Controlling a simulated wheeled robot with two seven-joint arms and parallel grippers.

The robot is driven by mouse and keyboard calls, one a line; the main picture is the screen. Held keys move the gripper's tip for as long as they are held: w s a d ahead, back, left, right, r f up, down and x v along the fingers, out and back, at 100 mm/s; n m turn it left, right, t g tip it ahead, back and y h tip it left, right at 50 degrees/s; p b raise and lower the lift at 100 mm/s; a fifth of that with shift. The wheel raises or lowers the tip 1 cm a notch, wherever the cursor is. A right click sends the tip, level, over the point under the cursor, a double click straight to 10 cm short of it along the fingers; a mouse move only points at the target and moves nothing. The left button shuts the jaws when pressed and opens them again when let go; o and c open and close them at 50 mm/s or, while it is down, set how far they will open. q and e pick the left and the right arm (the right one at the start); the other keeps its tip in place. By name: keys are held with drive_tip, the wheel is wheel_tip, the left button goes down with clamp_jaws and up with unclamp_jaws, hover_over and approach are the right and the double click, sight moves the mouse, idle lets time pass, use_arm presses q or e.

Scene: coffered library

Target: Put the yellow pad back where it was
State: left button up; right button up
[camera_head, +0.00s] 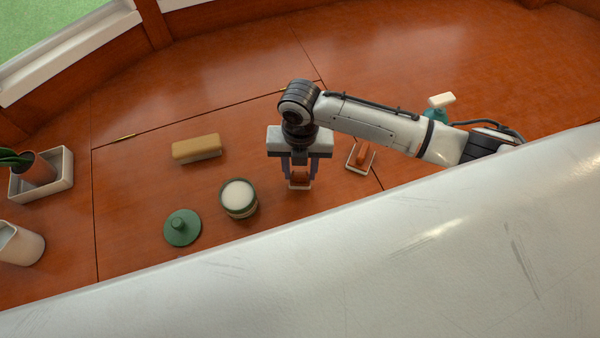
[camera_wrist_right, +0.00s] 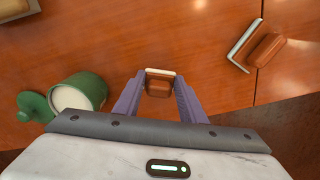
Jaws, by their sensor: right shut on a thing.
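My right gripper (camera_head: 299,178) points down and is shut on a small pad with a brown block handle and a pale cream-yellow base (camera_head: 299,185). In the right wrist view the held pad (camera_wrist_right: 159,83) sits between the two purple-grey fingers, its pale edge showing behind the brown handle. I cannot tell whether its base touches the table. A similar pad with a brown handle and a whitish base (camera_head: 352,164) lies on the table to the right of the gripper, apart from it; it also shows in the right wrist view (camera_wrist_right: 268,49). My left gripper is not in view.
A green jar with white contents (camera_head: 239,196) stands left of the gripper, its green lid (camera_head: 182,228) beside it. A tan block (camera_head: 197,149) lies farther back. A planter tray (camera_head: 62,180) and a white vessel (camera_head: 20,244) stand at far left. The back of the table (camera_head: 220,90) is clear.

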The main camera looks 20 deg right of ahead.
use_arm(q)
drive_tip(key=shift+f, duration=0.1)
use_arm(e)
drive_tip(key=shift+f, duration=0.9)
drive_tip(key=shift+f, duration=0.1)
drive_tip(key=shift+f, duration=0.15)
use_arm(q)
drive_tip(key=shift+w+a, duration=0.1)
use_arm(e)
drive_tip(key=o, duration=1)
drive_tip(key=shift+c, duration=0.2)
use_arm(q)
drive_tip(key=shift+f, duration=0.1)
